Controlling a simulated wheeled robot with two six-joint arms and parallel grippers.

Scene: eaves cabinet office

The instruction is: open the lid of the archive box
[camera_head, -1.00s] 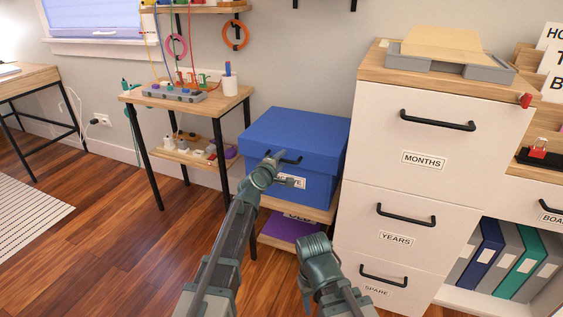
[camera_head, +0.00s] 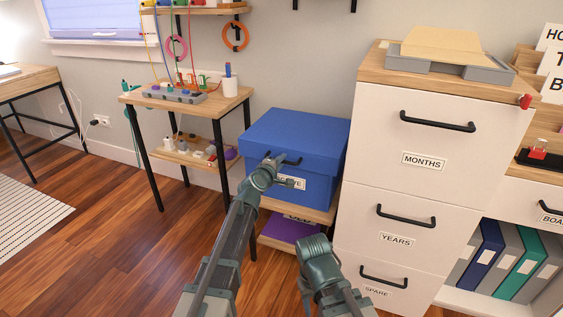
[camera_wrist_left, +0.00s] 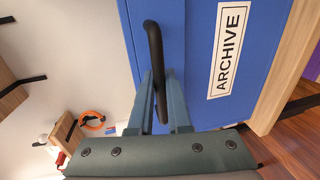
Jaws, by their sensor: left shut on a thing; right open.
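The blue archive box (camera_head: 316,160) stands on a low wooden shelf, and its lid (camera_head: 297,129) is down on it. A black bar handle (camera_head: 292,161) sits on the lid's front, above a white ARCHIVE label. My left gripper (camera_head: 272,164) is at the handle. In the left wrist view the black handle (camera_wrist_left: 155,65) passes between the fingers of my left gripper (camera_wrist_left: 163,100), which is shut on it; the ARCHIVE label (camera_wrist_left: 229,48) shows beside it. My right gripper (camera_head: 313,250) is low in front of the shelf, with its fingers hidden by its wrist.
A white drawer cabinet (camera_head: 380,240) stands close on the right of the box. A small wooden table (camera_head: 228,97) with cables and parts stands on the left. A purple thing (camera_head: 290,229) lies on the shelf below. The wooden floor (camera_head: 130,240) at left is clear.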

